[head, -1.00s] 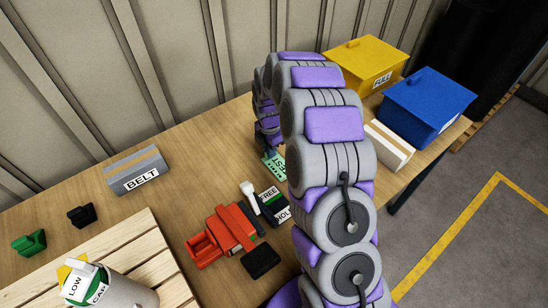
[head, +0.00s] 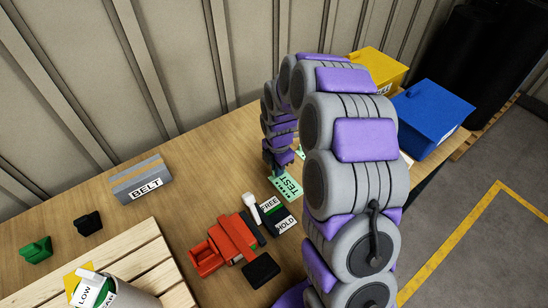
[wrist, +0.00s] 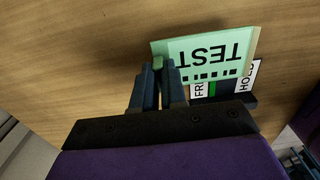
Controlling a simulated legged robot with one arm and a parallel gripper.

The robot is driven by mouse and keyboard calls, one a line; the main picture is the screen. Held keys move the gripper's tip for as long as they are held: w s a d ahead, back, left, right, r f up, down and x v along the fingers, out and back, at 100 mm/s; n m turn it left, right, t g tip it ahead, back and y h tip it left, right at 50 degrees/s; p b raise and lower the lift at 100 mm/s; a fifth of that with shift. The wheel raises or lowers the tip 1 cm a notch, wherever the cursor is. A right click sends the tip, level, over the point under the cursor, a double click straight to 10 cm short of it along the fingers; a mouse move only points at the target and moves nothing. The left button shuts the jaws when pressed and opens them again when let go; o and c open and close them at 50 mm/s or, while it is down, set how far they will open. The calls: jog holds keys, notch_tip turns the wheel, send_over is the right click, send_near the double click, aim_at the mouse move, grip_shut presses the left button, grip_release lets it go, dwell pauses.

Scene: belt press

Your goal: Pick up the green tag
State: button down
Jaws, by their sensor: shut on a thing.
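The green tag (head: 288,187) is a flat, pale green plate marked TEST, with a row of dark marks. In the wrist view the tag (wrist: 210,46) extends right from the fingertips, with a small green tab between them. My gripper (head: 277,171) is shut on that tab; the fingers also show in the wrist view (wrist: 158,68). The tag overlaps part of the FREE/HOLD block in the wrist view. I cannot tell how far it is above the table. My arm hides part of the bench behind it.
A dark FREE/HOLD block (head: 279,215) and a red device (head: 229,239) with a black pad (head: 261,270) lie nearby. A grey BELT box (head: 141,180) is left. Yellow (head: 376,69) and blue (head: 433,112) bins stand back right. A wooden slatted board (head: 135,264) is front left.

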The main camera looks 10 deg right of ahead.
aim_at(287, 198)
jog(key=s, duration=0.3)
jog(key=s+p, duration=0.1)
jog(key=s, duration=0.2)
jog(key=s+r, duration=0.1)
jog(key=s, duration=0.2)
jog(key=shift+s+d+p, duration=0.3)
jog(key=shift+w, duration=0.1)
